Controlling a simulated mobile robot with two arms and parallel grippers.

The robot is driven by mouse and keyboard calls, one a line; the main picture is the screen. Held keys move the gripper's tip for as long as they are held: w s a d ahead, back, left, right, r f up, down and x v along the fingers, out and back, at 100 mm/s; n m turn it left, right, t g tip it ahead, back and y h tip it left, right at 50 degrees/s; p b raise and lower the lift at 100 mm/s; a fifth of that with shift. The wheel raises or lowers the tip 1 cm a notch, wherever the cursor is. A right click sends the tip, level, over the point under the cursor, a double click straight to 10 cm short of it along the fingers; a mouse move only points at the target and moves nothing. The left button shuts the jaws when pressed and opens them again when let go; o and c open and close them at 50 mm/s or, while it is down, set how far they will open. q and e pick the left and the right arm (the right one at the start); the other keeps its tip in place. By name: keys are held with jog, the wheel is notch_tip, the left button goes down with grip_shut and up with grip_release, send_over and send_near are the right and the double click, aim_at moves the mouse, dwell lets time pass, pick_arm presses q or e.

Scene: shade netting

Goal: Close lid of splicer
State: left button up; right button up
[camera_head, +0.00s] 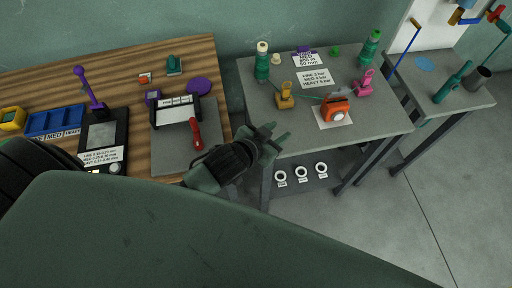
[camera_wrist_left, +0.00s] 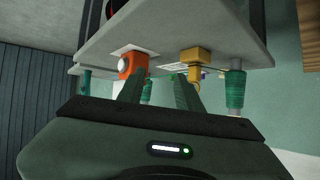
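No label names the splicer. The orange device also shows in the left wrist view (camera_wrist_left: 133,64), which looks upside down. My left gripper (camera_head: 281,138) is at the left front edge of the grey table, left of and apart from the orange device. Its green fingers (camera_wrist_left: 157,92) are spread, with nothing between them. My right gripper is not in view.
The wooden bench (camera_head: 130,65) holds a black device with a purple lever (camera_head: 102,130) and a grey board with a red handle (camera_head: 197,135). White rings (camera_head: 301,172) lie on the lower shelf.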

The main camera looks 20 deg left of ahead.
pick_arm(q)
jog(key=s+a+f+n+g+y, duration=0.1)
jog(key=s+a+f+g, duration=0.1)
jog(key=s, duration=0.3)
jog(key=shift+s+a+f+y, duration=0.25)
jog(key=shift+s+a+y, duration=0.15)
jog(key=shift+a, duration=0.35)
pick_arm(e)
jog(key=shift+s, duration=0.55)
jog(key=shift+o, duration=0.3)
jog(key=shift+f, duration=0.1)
